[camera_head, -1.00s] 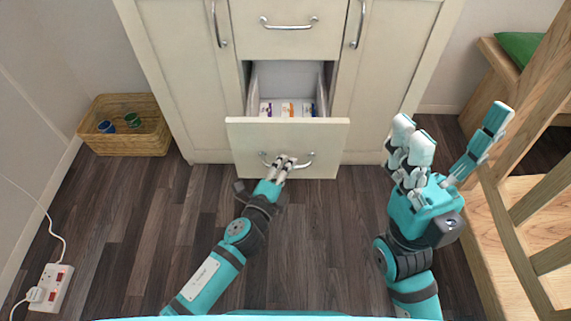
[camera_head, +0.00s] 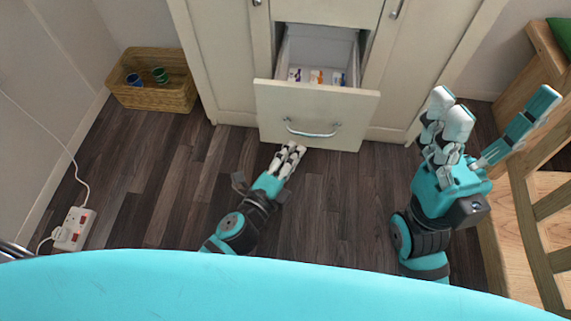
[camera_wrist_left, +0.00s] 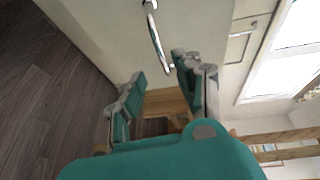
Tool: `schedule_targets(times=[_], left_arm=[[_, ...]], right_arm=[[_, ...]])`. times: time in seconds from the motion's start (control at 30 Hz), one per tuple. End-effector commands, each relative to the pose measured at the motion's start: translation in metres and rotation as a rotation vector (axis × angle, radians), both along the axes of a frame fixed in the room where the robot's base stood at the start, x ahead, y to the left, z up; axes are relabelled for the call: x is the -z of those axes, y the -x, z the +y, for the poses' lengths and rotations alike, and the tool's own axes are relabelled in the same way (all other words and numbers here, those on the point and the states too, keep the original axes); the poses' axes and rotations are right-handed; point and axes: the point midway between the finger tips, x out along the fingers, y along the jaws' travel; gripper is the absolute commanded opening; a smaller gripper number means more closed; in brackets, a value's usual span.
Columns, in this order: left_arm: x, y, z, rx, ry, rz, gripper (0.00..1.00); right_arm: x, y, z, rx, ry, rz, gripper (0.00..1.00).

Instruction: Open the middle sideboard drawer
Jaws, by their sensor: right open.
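The middle sideboard drawer (camera_head: 345,103) stands pulled out, with its cream front well clear of the cabinet. Its silver bar handle (camera_head: 312,132) is on the drawer front; the handle also shows in the left wrist view (camera_wrist_left: 157,42). My left gripper (camera_head: 288,150) is just below and left of the handle, apart from it. Its fingers are spread with nothing between them in the left wrist view (camera_wrist_left: 155,85). My right gripper (camera_head: 492,112) is open and empty, raised at the right, away from the drawer.
Small boxes (camera_head: 317,77) lie inside the drawer. A wicker basket (camera_head: 155,96) with cups stands at the left wall, and a power strip (camera_head: 75,229) lies on the floor. A wooden chair (camera_head: 540,200) is close to my right arm.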

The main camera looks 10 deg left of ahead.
Motion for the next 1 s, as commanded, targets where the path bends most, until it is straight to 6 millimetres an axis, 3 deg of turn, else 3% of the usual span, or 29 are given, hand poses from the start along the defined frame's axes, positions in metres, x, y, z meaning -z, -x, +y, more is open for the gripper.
schedule_targets(times=[0.1,0.23,0.87,0.93,1.0], left_arm=[[-0.001,0.018,0.008,-0.001,0.000,0.002,0.34],[-0.003,0.029,0.012,-0.002,-0.001,0.002,0.34],[-0.004,0.031,0.013,0.000,0.002,-0.001,0.34],[-0.012,0.030,0.011,0.010,0.037,-0.007,0.34],[-0.031,0.029,0.005,0.038,0.129,-0.023,0.34]], right_arm=[[0.000,0.000,0.000,0.000,0.000,-0.001,0.82],[0.000,0.000,0.000,0.000,0.000,-0.001,0.82],[0.000,0.000,0.000,0.000,-0.001,-0.002,0.82],[0.000,0.000,0.000,0.000,0.000,-0.001,0.82],[0.000,0.000,0.000,0.000,-0.001,-0.001,0.82]])
